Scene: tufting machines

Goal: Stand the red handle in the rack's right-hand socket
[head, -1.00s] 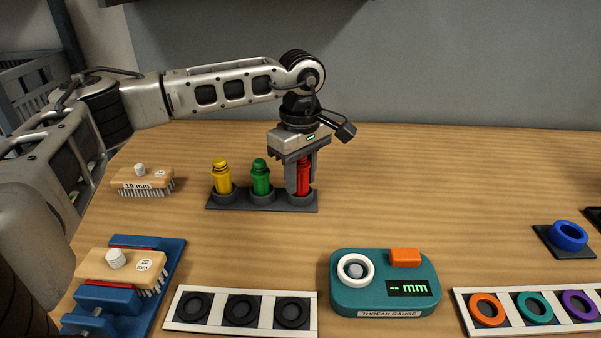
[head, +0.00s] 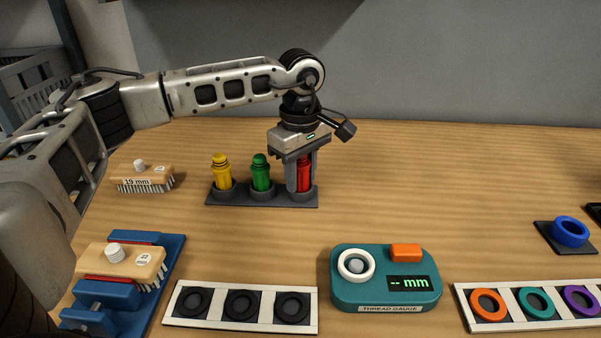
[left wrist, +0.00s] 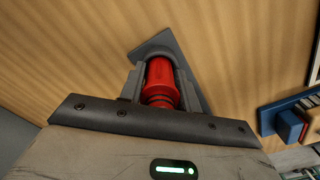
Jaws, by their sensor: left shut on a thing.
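The red handle (head: 304,175) stands upright at the right-hand socket (head: 303,195) of the dark grey rack (head: 280,208); its lower end is hidden by the socket's rim. My left gripper (head: 301,178) is above the rack, pointing down, and is shut on the red handle. In the left wrist view the red handle (left wrist: 161,80) shows between the two fingers. A green handle (head: 261,176) stands in the middle socket and a yellow handle (head: 222,174) in the left-hand one. My right gripper is out of view.
A brush block (head: 145,179) lies left of the rack. Another sits on a blue fixture (head: 165,270). A teal thread gauge (head: 345,295) stands in front, between a strip of black rings (head: 217,313) and a strip of coloured rings (head: 510,318).

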